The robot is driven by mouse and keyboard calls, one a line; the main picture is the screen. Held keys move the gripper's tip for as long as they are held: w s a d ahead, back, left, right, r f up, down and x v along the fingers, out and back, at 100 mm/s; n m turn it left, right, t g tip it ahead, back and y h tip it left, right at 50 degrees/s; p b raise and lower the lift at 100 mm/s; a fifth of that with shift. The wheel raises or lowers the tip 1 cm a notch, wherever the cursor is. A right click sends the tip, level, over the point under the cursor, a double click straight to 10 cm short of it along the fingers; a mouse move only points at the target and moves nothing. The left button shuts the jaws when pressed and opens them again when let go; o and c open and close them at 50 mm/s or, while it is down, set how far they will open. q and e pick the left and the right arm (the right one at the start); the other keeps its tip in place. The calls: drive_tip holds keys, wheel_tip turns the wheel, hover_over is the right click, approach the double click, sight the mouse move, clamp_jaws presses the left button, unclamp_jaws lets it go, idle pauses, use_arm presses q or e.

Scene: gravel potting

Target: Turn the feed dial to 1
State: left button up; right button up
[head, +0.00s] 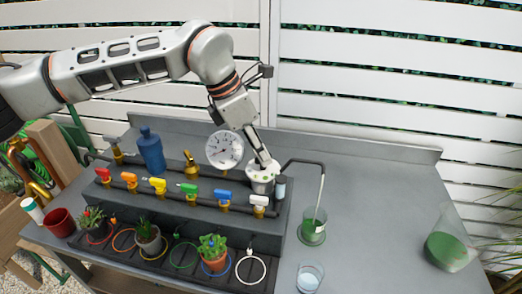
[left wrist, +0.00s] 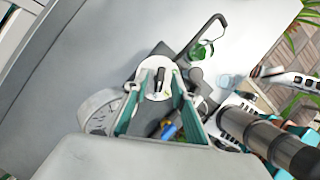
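The feed dial is a white round knob (head: 262,172) with green marks, on top of the grey housing at the right end of the valve row. In the left wrist view its white disc (left wrist: 152,92) shows a dark raised grip in the middle. My left gripper (head: 262,160) points down onto it, very close above or touching. In the left wrist view its two fingers (left wrist: 157,88) are apart, on either side of the dial's middle. Contact with the grip cannot be made out. The number the dial points to is too small to read.
A round gauge (head: 225,149) stands just left of the dial, with a brass piece (head: 191,164) and blue bottle (head: 150,150) further left. Coloured valves line the front. A bent spout (head: 322,185) reaches over a green-filled glass (head: 313,228). The right tabletop (head: 385,200) is mostly clear.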

use_arm(q)
drive_tip(key=shift+d+f, duration=0.1)
drive_tip(key=shift+f, duration=0.2)
clamp_jaws()
drive_tip(key=n+t, duration=0.1)
drive_tip(key=n, duration=0.1)
drive_tip(key=n+t+y+b, duration=0.1)
drive_tip(key=n, duration=0.2)
drive_tip(key=shift+d, duration=0.1)
drive_tip(key=shift+r+n+y+b, duration=0.1)
drive_tip(key=shift+n+y+b, duration=0.25)
drive_tip(key=shift+n, duration=0.95)
drive_tip(key=shift+t, duration=0.3)
